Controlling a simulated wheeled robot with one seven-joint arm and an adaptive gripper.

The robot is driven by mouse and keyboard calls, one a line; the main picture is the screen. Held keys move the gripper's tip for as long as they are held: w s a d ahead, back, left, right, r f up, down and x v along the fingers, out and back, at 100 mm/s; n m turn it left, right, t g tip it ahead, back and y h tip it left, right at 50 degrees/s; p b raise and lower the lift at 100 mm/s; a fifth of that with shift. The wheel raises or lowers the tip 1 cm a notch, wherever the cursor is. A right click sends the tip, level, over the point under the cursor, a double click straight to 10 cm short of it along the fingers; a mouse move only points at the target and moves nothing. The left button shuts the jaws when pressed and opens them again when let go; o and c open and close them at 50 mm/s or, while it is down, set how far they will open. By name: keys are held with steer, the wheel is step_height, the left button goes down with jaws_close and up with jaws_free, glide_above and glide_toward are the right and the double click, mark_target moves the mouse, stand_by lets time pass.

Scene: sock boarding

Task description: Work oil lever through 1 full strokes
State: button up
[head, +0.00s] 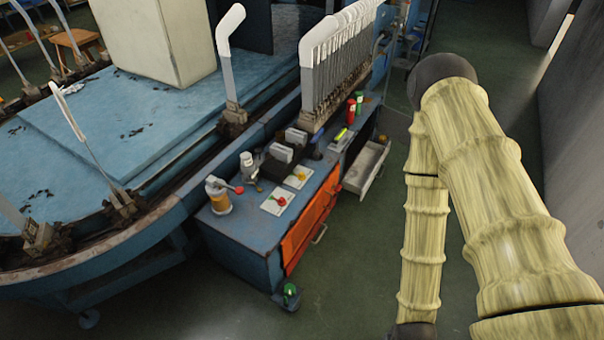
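An oiler with an amber reservoir (219,203) and a grey top stands at the near left corner of the blue workbench. A lever with a red knob (239,190) sticks out from its top towards the right. I take this to be the oil lever; it looks roughly level, but it is too small to tell its exact angle. Nothing touches it. My arm's covered links stand at the right of the head view, well apart from the bench. My gripper is not in view, so its state does not show.
The blue workbench (232,238) has an orange front (311,219) and an open drawer (366,167). White cards, small grey devices and red and green bottles (350,110) lie or stand on it. White sock boards (338,50) rise behind. Green floor (350,260) is clear between bench and arm.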

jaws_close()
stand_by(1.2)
